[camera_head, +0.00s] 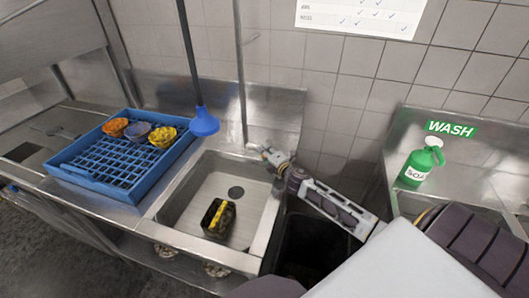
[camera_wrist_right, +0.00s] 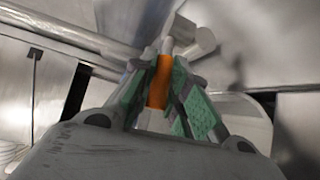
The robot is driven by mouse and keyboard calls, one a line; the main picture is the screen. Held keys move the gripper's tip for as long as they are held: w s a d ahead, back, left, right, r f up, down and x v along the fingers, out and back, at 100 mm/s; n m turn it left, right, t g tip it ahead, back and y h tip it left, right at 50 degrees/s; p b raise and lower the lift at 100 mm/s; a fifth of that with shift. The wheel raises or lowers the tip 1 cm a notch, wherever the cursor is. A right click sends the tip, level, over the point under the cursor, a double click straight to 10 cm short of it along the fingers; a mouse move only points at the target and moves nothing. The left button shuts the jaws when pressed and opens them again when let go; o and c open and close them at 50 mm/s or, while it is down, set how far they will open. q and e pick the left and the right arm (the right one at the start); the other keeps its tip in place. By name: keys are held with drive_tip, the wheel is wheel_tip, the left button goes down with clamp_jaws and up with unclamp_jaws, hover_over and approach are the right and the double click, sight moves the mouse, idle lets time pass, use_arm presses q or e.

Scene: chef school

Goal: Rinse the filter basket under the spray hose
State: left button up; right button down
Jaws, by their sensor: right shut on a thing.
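A small dark, open-topped basket (camera_head: 210,222) with a yellow strip sits on the floor of the steel sink (camera_head: 185,205), near the drain. I take it for the filter basket. My right gripper (camera_head: 266,153) is at the sink's back right corner, apart from the basket. In the right wrist view, its green-padded fingers (camera_wrist_right: 160,75) are shut on an orange piece (camera_wrist_right: 158,85), perhaps a tap lever. My left gripper is not in view.
A dark bin opening (camera_head: 305,245) lies right of the sink, under my right arm. A green soap bottle (camera_head: 414,168) stands at the right basin.

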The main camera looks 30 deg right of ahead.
drive_tip(key=shift+s+d+n+y, duration=0.3)
drive_tip(key=shift+n+y, duration=0.3)
drive_tip(key=shift+y, duration=0.3)
drive_tip(key=shift+s+d+n+g+y+b, duration=0.25)
drive_tip(key=shift+d+n+y+b, duration=0.1)
drive_tip(key=shift+n+y, duration=0.55)
drive_tip(key=shift+s+d+n+g+y+b, duration=0.15)
drive_tip(key=shift+d+n+g+y, duration=0.3)
drive_tip(key=shift+y, duration=0.65)
drive_tip(key=shift+s+d+n+g+y+b, duration=0.15)
drive_tip(key=shift+d+n+y+b, duration=0.2)
drive_tip(key=shift+n+y, duration=0.6)
drive_tip(key=c, duration=1.4)
unclamp_jaws()
drive_tip(key=shift+s, duration=0.15)
